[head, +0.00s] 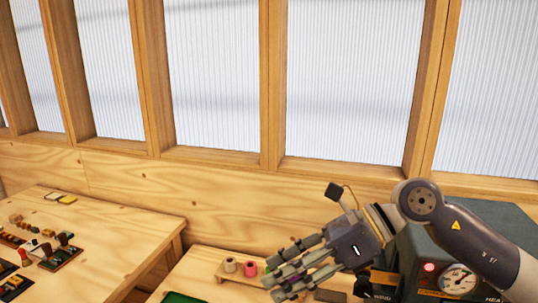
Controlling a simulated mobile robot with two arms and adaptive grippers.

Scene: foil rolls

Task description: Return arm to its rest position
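My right arm comes in from the lower right, its dark grey joint and pale links in front of a green machine. My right gripper (280,274) points left and slightly down, with its grey jointed fingers extended and spread apart. I see nothing held between them. Behind the fingertips, a beige roll (230,265) and a pink roll (250,269) stand on a small wooden rack (226,277). The fingers hide the rack's right part. My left gripper is not in view.
The green machine (473,240) with a round gauge (457,279) and red light stands at the right, close to my arm. A wooden table (120,235) at the left holds several small tools and blocks. A green mat (184,298) shows at the bottom. A wood-framed wall stands behind.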

